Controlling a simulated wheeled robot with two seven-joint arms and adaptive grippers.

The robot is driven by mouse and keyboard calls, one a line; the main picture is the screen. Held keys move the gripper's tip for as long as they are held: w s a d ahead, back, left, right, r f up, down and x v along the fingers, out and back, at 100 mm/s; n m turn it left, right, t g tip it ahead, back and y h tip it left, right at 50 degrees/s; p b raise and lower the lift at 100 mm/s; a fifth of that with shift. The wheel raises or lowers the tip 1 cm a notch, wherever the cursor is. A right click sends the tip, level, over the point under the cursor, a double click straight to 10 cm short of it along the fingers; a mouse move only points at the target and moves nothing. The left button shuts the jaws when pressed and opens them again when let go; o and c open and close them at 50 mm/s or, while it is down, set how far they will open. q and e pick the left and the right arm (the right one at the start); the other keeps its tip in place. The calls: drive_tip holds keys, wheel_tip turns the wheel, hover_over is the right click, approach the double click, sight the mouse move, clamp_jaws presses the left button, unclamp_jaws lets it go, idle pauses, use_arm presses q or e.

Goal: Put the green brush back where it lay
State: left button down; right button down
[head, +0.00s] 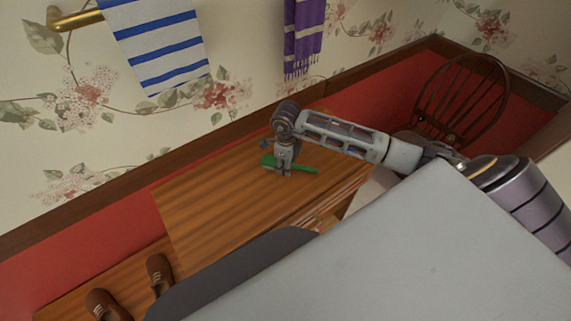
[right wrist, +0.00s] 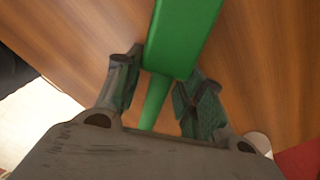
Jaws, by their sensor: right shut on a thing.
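The green brush (head: 305,169) is at the wooden table top (head: 205,215), near its far right part in the head view. My right gripper (head: 284,172) is shut on the brush from above. In the right wrist view the brush (right wrist: 182,35) runs between the two fingers of the right gripper (right wrist: 160,90), with its wide part beyond the fingers and its narrower part between them. The wood lies close behind it; I cannot tell whether the brush touches it. My left gripper is not in view.
A dark spindle-back chair (head: 462,100) stands at the right by the red wall panel. Brown shoes (head: 158,273) stand at the lower left. A striped towel (head: 158,45) and a purple towel (head: 303,35) hang on the wall. The table's left part is bare.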

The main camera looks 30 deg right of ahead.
drive_tip(key=shift+f, duration=0.35)
drive_tip(key=c, duration=0.8)
unclamp_jaws()
wheel_tip(320, 180, up, 12)
drive_tip(key=shift+s, duration=0.15)
idle(0.4)
